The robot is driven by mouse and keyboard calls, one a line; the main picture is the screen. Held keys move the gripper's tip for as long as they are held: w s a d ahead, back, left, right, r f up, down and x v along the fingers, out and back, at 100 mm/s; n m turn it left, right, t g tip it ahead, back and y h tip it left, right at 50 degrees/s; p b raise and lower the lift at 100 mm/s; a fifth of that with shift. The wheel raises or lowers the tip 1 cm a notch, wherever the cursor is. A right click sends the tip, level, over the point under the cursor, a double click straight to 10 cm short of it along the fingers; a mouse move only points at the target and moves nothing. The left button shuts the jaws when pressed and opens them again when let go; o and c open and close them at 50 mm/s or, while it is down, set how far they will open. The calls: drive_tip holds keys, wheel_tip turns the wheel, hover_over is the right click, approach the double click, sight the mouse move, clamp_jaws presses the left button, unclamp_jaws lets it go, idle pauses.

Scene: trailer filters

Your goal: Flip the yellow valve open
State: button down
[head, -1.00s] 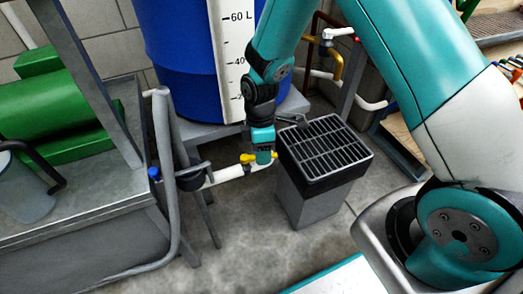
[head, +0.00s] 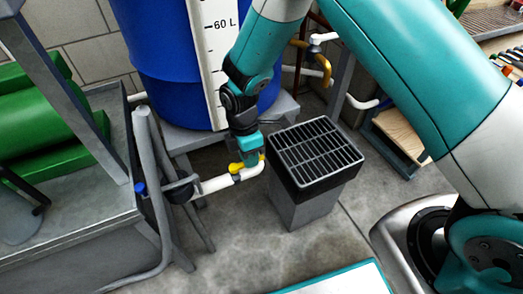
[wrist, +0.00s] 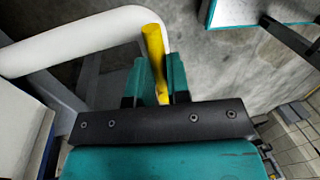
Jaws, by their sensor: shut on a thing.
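The yellow valve (head: 236,168) sits on a white pipe (head: 216,184) in front of the blue tank. Its yellow handle (wrist: 154,50) also shows in the wrist view, standing up between the two teal fingers. My gripper (head: 252,160) is at the valve and shut on the handle; in the wrist view my gripper (wrist: 157,88) has one finger on each side of it. The lower part of the handle is hidden behind the gripper body. The white pipe (wrist: 80,45) bends just beside the handle.
A grated grey drain box (head: 315,160) stands right beside my gripper. The blue tank (head: 165,60) on its stand is behind. A metal bench (head: 80,215) with green equipment (head: 50,130) is at the left. A blue knob (head: 140,188) is on the pipe's left. Open floor lies in front.

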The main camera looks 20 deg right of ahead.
drive_tip(key=shift+w, duration=0.1)
drive_tip(key=c, duration=1.1)
unclamp_jaws()
drive_tip(key=w+r+p, duration=0.1)
drive_tip(key=r, duration=0.4)
drive_tip(key=w+r+p, duration=0.1)
drive_tip(key=r, duration=0.5)
drive_tip(key=w+r+p, duration=0.1)
drive_tip(key=r+p, duration=0.1)
drive_tip(key=r, duration=0.4)
drive_tip(key=shift+w+a, duration=0.1)
drive_tip(key=shift+a, duration=0.2)
drive_tip(key=s+d+r+m+t+y, duration=0.15)
drive_tip(key=s+d+r+m, duration=0.25)
drive_tip(key=s+r+m, duration=0.5)
drive_tip(key=s+d+r+m+y, duration=0.1)
drive_tip(key=s+r+m+y, duration=0.1)
drive_tip(key=s+r, duration=0.35)
drive_tip(key=s+d+r+m+y, duration=0.1)
drive_tip(key=s+r+m, duration=0.1)
drive_tip(key=s, duration=0.7)
drive_tip(key=shift+t, duration=0.35)
drive_tip(key=r+p, duration=1.5)
drive_tip(key=p, duration=0.1)
drive_tip(key=r+p, duration=0.8)
drive_tip(key=shift+w+d+r, duration=0.1)
drive_tip(key=shift+w+r, duration=0.2)
drive_tip(key=shift+w, duration=0.05)
